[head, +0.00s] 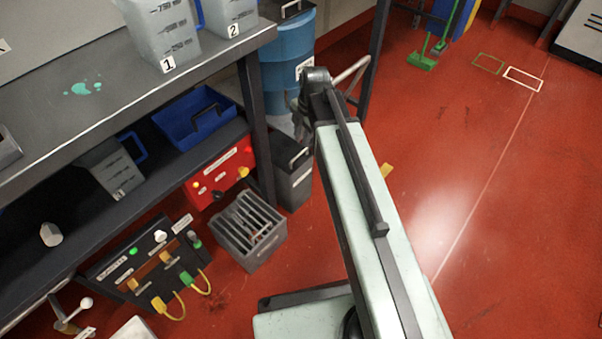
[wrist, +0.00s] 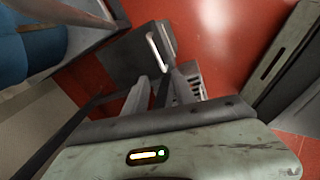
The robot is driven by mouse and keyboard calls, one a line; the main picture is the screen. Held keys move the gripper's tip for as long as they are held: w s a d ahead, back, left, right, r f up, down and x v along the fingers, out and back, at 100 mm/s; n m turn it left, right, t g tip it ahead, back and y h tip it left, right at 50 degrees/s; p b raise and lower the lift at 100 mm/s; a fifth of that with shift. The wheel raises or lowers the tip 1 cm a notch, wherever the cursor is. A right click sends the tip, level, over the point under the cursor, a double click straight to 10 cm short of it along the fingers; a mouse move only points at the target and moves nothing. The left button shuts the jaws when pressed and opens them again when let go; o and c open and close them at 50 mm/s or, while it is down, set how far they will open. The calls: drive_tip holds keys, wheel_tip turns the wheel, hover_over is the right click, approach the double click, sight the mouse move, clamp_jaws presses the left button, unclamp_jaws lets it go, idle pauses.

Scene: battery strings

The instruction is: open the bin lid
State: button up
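The bin is a dark grey box (head: 293,180) standing on the red floor beside the shelf leg, with a pale handle on its lid (head: 299,157). Its lid looks closed. In the wrist view the dark lid (wrist: 128,55) lies beyond my fingers, its pale bar handle (wrist: 157,52) near their tips. My gripper (wrist: 158,82) looks open and empty, its two grey fingers apart with a dark gap between. It appears short of the handle, not touching. In the head view my arm hides most of the gripper.
A blue drum (head: 288,55) stands behind the bin. A slatted grey crate (head: 250,230) is on the floor in front of it. The shelf (head: 120,85) borders the left, with a red panel (head: 222,172) underneath.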

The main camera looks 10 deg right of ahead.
sight(298, 156)
drive_tip(key=f+n, duration=0.1)
drive_tip(key=w+f+n+b, duration=0.1)
drive_tip(key=f, duration=0.1)
drive_tip(key=shift+f, duration=0.25)
drive_tip(key=f+b, duration=0.2)
drive_tip(key=w+f+b, duration=0.1)
drive_tip(key=f+b, duration=0.5)
drive_tip(key=shift+w+a, duration=0.15)
drive_tip(key=shift+a, duration=0.25)
drive_tip(key=shift+r, duration=0.2)
clamp_jaws()
idle(0.5)
